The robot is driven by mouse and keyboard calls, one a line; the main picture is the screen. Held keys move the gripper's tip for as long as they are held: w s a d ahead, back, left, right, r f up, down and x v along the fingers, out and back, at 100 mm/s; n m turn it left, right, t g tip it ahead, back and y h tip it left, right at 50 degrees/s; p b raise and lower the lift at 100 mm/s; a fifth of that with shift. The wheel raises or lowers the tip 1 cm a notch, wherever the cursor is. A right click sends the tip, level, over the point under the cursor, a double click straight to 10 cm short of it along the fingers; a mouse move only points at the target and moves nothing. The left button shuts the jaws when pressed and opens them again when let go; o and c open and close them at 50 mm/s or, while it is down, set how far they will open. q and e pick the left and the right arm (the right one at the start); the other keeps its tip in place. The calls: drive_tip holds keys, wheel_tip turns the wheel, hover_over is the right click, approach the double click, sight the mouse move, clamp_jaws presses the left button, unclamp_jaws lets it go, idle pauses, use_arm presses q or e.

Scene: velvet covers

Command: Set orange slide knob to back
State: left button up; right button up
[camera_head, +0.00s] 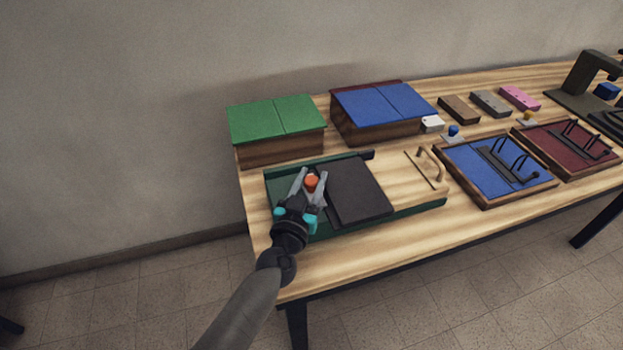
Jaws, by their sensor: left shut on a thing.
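The orange slide knob (312,182) shows between the fingertips of my left gripper (311,178). The left gripper is shut on the knob, with one finger on each side of it. The knob is at the left part of a green tray-like frame (409,208), beside a dark flat panel (357,191). My gripper hides the knob's base and whatever track it runs in. My right gripper is not in view.
Behind the frame stand a box with green lids (277,117) and one with blue lids (385,104). To the right are a blue panel (468,172) and a dark red panel (548,141) with black racks. Bare wooden table (330,262) lies in front.

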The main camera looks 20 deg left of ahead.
use_arm(q)
clamp_jaws()
idle(0.7)
drive_tip(key=shift+s+a+p, duration=0.15)
drive_tip(key=shift+s+a, duration=0.5)
drive_tip(key=shift+a, duration=0.35)
drive_tip(key=shift+s+a+p, duration=0.15)
drive_tip(key=shift+s+a, duration=0.45)
drive_tip(key=shift+a, duration=0.35)
drive_tip(key=o, duration=1)
unclamp_jaws()
drive_tip(key=shift+s+a, duration=0.1)
drive_tip(key=shift+c, duration=0.2)
